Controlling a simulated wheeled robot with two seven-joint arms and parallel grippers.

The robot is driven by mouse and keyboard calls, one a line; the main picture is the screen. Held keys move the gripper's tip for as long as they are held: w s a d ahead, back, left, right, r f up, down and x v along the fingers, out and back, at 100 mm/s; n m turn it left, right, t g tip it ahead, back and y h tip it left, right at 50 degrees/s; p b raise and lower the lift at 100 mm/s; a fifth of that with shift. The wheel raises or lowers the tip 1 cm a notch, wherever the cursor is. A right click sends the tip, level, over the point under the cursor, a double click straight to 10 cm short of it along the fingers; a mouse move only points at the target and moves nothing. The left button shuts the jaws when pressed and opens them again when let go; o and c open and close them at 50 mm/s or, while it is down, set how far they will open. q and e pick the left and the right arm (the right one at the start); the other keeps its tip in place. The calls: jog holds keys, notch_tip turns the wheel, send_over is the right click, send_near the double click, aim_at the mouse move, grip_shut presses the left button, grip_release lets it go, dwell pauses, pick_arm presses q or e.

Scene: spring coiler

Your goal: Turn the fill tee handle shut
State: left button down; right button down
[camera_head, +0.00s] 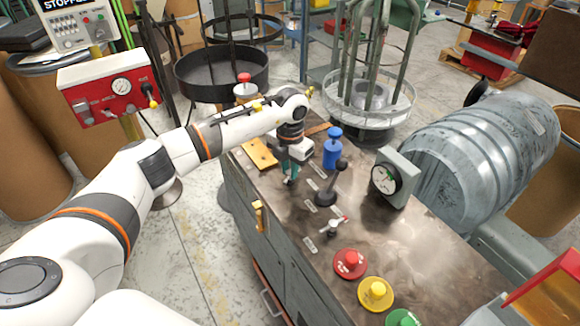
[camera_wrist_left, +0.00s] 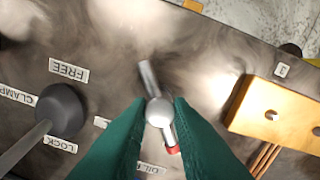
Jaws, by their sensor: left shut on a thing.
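A metal tee handle (camera_wrist_left: 158,108) stands on the dark bench top in the left wrist view. It is a grey bar with a round boss in the middle and a red tip at its lower end. My left gripper (camera_wrist_left: 159,115) has its green fingers shut on the handle, one on each side of the boss. In the head view my left gripper (camera_head: 291,175) points down at the bench and hides this handle. A label below it reads "OIL", the rest hidden. Another small handle with a red tip (camera_head: 335,227) stands nearer the front. My right gripper is not in view.
A black lever (camera_head: 326,193) stands close beside my left gripper, with labels "CLAMP", "FREE" and "LOCK". A blue knob (camera_head: 332,146), a yellow block (camera_head: 260,153) and a dial gauge (camera_head: 387,178) are near. Red (camera_head: 350,264) and yellow (camera_head: 375,293) buttons stand at the front.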

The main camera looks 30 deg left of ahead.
pick_arm(q)
jog(key=shift+n, duration=0.8)
jog(key=c, duration=1.3)
grip_release()
jog(key=shift+r, duration=0.1)
notch_tip(320, 180, up, 12)
jog(key=b, duration=0.1)
